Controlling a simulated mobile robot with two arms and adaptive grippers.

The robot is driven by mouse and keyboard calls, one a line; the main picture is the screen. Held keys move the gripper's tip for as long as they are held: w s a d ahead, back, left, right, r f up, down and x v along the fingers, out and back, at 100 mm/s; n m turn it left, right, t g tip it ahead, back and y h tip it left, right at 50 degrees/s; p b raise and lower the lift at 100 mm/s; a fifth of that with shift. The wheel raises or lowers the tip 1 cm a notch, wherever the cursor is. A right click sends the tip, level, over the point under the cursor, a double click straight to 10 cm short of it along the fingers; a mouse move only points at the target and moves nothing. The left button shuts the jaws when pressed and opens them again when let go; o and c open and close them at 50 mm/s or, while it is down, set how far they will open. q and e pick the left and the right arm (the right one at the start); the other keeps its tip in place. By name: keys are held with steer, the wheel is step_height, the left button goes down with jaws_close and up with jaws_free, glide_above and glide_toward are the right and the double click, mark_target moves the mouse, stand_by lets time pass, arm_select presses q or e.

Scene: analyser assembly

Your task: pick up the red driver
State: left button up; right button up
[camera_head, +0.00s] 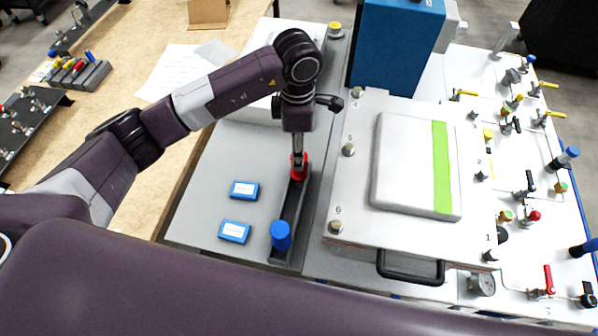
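The red driver (299,168) stands in a dark, narrow holder (291,209) on the grey plate in the middle of the picture. Only its red upper part shows. My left arm comes in from the left and bends down over it. My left gripper (298,154) points straight down, with its fingers at the top of the red driver. The fingers look narrow from here, and I cannot tell whether they are closed on it. My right gripper is not in view.
A blue-handled driver (281,237) stands in the holder's near end. Two blue boxes (244,190) (234,232) lie left of it. A white lidded unit (404,160) with a green stripe stands close on the right, below a tall blue block (393,45). Valves crowd the far right panel.

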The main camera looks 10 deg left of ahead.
arm_select(q)
step_height(320, 180, down, 7)
steer(key=p, duration=0.4)
steer(key=shift+r, duration=0.15)
steer(key=shift+w+f, duration=0.1)
steer(key=shift+f, duration=0.45)
jaws_close()
